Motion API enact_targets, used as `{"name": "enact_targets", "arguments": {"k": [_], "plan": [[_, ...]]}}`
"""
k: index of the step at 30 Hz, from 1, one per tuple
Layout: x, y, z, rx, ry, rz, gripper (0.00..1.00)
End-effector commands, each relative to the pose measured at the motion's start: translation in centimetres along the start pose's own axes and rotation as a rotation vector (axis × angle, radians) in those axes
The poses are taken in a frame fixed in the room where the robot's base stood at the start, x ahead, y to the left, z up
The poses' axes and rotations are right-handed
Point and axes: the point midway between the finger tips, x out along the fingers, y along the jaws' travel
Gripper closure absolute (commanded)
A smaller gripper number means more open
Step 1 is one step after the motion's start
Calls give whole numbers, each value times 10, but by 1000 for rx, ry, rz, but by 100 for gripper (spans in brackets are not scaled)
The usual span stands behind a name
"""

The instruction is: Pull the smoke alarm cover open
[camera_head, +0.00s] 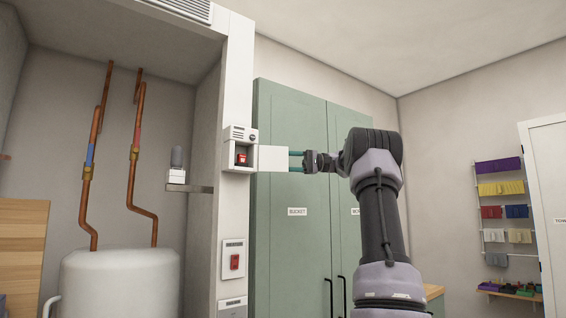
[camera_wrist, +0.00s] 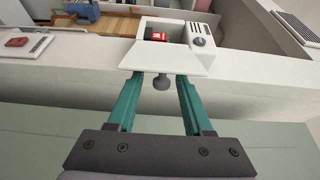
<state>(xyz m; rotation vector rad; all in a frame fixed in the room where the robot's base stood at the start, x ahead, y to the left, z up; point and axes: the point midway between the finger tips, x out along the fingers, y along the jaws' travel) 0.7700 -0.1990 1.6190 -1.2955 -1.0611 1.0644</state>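The smoke alarm (camera_head: 240,148) is a white box on the pillar, with a red part (camera_head: 241,158) showing inside its open front. Its white cover (camera_head: 272,159) stands swung out to the right of the box. In the wrist view the cover (camera_wrist: 138,59) lies between the box and my fingers, with a dark round knob (camera_wrist: 162,83) on its near face. My gripper (camera_head: 296,161) is at the cover's right end. Its two teal fingers stand apart on either side of the knob, with a visible gap on each side. Whether the fingertips touch the cover is unclear.
A green cabinet (camera_head: 295,110) stands behind the cover and my gripper. A panel with a red switch (camera_head: 234,262) is below the alarm. A white tank (camera_head: 120,280) with copper pipes fills the alcove at left. A towel rack (camera_head: 505,212) hangs at far right.

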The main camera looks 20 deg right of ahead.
Motion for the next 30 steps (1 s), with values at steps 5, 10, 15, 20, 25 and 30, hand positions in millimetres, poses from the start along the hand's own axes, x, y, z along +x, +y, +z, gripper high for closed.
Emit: {"name": "enact_targets", "arguments": {"k": [5,10,15,20,25,30], "plan": [[0,-1,0,-1,0,-1,47],[-2,-1,0,-1,0,-1,47],[-25,0,0,-1,3,-2,47],[-59,0,0,-2,4,-2,47],[-89,0,0,-2,2,-3,47],[-105,0,0,-1,0,-1,47]]}}
